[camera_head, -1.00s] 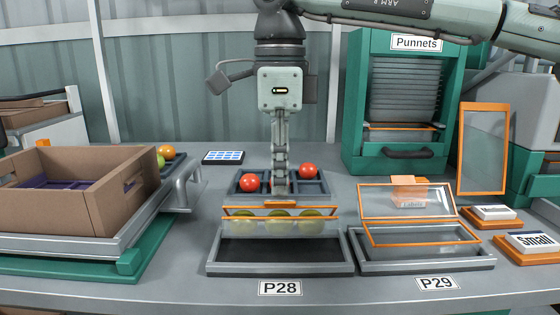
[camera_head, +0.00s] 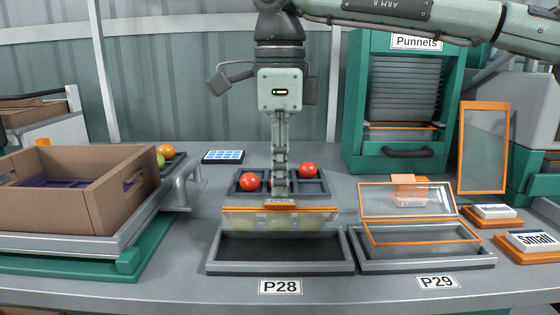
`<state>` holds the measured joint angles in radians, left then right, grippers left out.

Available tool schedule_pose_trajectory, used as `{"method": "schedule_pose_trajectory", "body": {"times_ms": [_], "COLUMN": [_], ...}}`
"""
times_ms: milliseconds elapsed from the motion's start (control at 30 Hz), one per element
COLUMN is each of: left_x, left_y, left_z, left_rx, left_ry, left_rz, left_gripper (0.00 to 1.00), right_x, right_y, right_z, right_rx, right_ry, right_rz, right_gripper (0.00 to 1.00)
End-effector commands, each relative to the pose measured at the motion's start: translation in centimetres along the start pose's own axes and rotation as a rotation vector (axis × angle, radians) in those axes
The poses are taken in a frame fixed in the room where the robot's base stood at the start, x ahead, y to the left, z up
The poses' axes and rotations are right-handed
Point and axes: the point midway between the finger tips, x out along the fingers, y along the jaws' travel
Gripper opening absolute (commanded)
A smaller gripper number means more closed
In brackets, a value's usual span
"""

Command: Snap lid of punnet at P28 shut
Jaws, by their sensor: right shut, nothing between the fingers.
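The punnet (camera_head: 325,220) at P28 is clear with an orange rim and stands at the back of the black-floored tray (camera_head: 214,262) behind the P28 label (camera_head: 280,287). Its lid (camera_head: 240,209) now lies level across the top; I cannot tell whether its catch is engaged. Pale green fruit shows blurred through the front wall. My right gripper (camera_head: 280,194) points straight down, shut and empty, with its tips at the lid's orange tab (camera_head: 280,204). Whether they touch is hard to tell. My left gripper is not in view.
An open, empty punnet (camera_head: 420,235) stands at P29 (camera_head: 438,282) to the right. Behind P28 a dark divided tray (camera_head: 312,187) holds red tomatoes (camera_head: 309,169). A cardboard box (camera_head: 95,195) stands left, the green punnet dispenser (camera_head: 355,130) back right.

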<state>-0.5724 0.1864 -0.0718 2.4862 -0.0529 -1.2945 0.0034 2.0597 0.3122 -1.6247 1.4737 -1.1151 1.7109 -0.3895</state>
Motion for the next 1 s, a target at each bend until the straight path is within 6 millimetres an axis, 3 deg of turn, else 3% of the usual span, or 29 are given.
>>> {"method": "schedule_pose_trajectory", "body": {"times_ms": [267,1000], "left_x": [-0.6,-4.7], "left_y": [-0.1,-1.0], "left_z": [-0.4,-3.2], "left_rx": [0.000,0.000], "left_ry": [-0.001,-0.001], "left_rz": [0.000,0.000], "left_gripper": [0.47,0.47], "right_x": [-0.9,-6.8], "right_y": [0.0,0.0], "right_z": [0.0,0.0], "right_rx": [0.000,0.000], "right_ry": [-0.001,-0.001], "right_rz": [0.000,0.000], "right_gripper": [0.00,0.00]}}
